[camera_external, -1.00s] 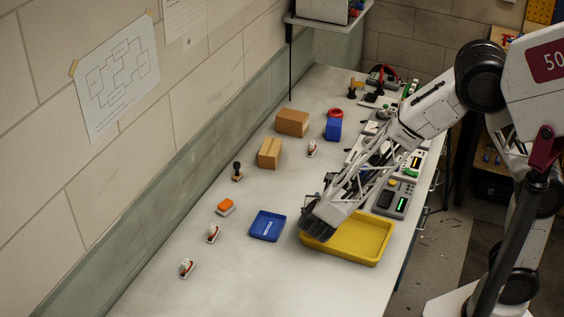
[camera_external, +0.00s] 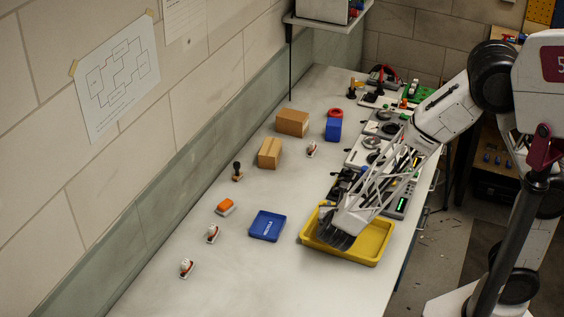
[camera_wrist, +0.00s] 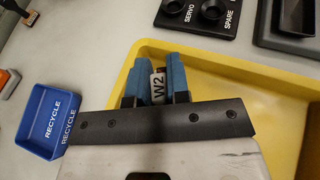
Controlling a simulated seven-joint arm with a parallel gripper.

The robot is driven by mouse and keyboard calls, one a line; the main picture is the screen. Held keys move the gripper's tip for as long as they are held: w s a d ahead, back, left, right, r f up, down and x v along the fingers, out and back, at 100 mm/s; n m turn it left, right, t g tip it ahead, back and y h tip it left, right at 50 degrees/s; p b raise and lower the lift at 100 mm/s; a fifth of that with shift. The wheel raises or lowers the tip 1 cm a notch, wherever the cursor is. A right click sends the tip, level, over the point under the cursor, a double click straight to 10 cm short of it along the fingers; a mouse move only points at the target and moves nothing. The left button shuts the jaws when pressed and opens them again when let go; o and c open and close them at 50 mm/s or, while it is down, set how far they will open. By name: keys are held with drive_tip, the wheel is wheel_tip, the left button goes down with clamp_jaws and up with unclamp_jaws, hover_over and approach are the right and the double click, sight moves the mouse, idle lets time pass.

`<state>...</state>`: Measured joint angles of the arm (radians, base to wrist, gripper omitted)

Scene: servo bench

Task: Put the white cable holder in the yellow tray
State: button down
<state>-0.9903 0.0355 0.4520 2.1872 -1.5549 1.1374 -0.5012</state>
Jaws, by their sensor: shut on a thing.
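My gripper (camera_external: 335,238) hangs over the left part of the yellow tray (camera_external: 375,243) in the external view. In the wrist view my gripper's blue fingers (camera_wrist: 157,72) are shut on a white cable holder (camera_wrist: 158,90) marked W2. The yellow tray (camera_wrist: 225,80) lies below it in that view, with the fingers near the tray's corner. The held holder is hidden in the external view. Three similar white and red pieces stand on the bench, at the front left (camera_external: 186,267), a little behind it (camera_external: 212,233) and farther back (camera_external: 312,149).
A blue RECYCLE tray (camera_external: 267,226) lies left of the yellow tray. An orange-topped block (camera_external: 225,207), a dark stamp (camera_external: 237,171), cardboard boxes (camera_external: 270,153) and a blue box (camera_external: 333,129) stand behind. Devices line the right edge. The visible tray floor looks empty.

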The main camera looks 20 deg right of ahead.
drive_tip(key=shift+d+f, duration=0.1)
drive_tip(key=shift+f, duration=1.3)
drive_tip(key=shift+f, duration=0.15)
drive_tip(key=c, duration=1.1)
unclamp_jaws()
drive_tip(key=shift+r+v, duration=0.2)
drive_tip(key=shift+v, duration=0.9)
drive_tip(key=shift+r+v, duration=0.15)
drive_tip(key=shift+v, duration=0.95)
drive_tip(key=shift+w, duration=0.2)
drive_tip(key=shift+w, duration=0.1)
